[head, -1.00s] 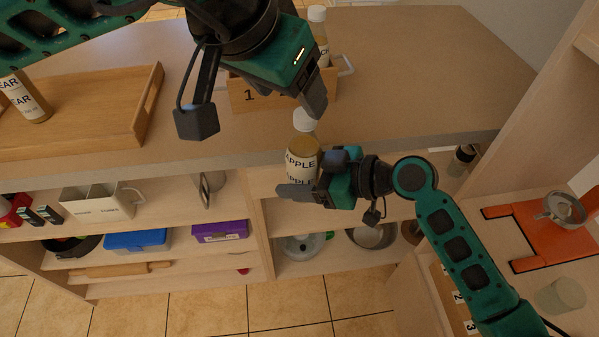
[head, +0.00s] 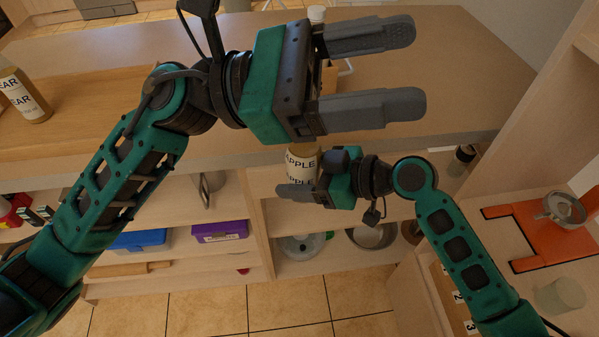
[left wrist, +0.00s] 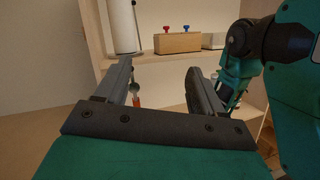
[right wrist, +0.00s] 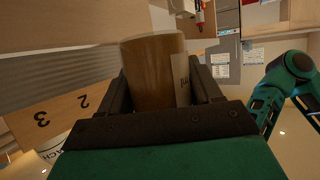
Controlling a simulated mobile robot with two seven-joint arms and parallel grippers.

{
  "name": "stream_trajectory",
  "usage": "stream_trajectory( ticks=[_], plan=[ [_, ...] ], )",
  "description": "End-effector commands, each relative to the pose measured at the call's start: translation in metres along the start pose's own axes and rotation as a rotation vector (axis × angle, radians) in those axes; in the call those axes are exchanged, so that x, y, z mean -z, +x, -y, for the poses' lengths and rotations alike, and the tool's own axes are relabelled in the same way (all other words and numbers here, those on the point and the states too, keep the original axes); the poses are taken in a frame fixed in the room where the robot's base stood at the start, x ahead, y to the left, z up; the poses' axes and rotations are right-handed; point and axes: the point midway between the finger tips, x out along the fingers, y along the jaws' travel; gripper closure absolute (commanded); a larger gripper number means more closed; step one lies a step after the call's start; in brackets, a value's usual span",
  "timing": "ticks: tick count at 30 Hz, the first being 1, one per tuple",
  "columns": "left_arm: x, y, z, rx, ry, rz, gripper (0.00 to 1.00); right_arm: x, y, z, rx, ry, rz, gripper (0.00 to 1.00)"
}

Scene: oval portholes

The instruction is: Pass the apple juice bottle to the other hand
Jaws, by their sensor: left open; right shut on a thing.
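The apple juice bottle (head: 301,165) has a white label reading APPLE and is held by my right gripper (head: 306,180) in front of the counter's edge. Its top is hidden behind my left gripper in the head view. In the right wrist view the bottle (right wrist: 153,72) shows brown between the fingers of my right gripper. My left gripper (head: 415,70) is open and empty, its fingers pointing right, and appears just above the bottle in the head view. In the left wrist view its two fingers are apart with nothing between them.
A pear bottle (head: 24,95) stands on the wooden tray (head: 95,90) at left. Another bottle (head: 316,14) is partly hidden behind my left gripper. Shelves below hold a blue box (head: 138,240) and a purple box (head: 219,231). The counter's right part is clear.

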Motion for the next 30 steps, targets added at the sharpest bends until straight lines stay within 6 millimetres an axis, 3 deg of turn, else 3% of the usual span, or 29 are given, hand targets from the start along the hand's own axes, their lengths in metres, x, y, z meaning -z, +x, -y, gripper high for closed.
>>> stream_trajectory(
  ticks=[4,7,10,14,20,24,30],
  plan=[
    [0.007,-0.044,-0.041,-0.285,-0.503,0.281,0.32,0.002,0.000,0.000,-0.001,-0.001,-0.004,0.86],
    [0.028,-0.086,-0.064,-0.459,-0.824,0.482,0.32,0.002,0.000,0.000,-0.001,-0.001,-0.004,0.86],
    [0.056,-0.130,-0.075,-0.604,-1.094,0.675,0.32,0.002,0.000,0.000,-0.001,-0.001,-0.004,0.86],
    [0.100,-0.183,-0.075,-0.766,-1.385,0.914,0.32,0.002,0.000,0.000,-0.001,-0.001,-0.004,0.86],
    [0.171,-0.255,-0.044,-0.976,-1.734,1.287,0.32,0.002,0.000,0.000,-0.001,-0.001,-0.004,0.86],
    [0.219,-0.297,-0.005,-1.108,-1.917,1.561,0.32,0.002,0.000,0.000,-0.001,-0.001,-0.004,0.86],
    [0.275,-0.342,0.065,-1.269,-2.085,1.963,0.32,0.002,0.000,0.000,-0.001,-0.001,-0.004,0.86]
  ],
)
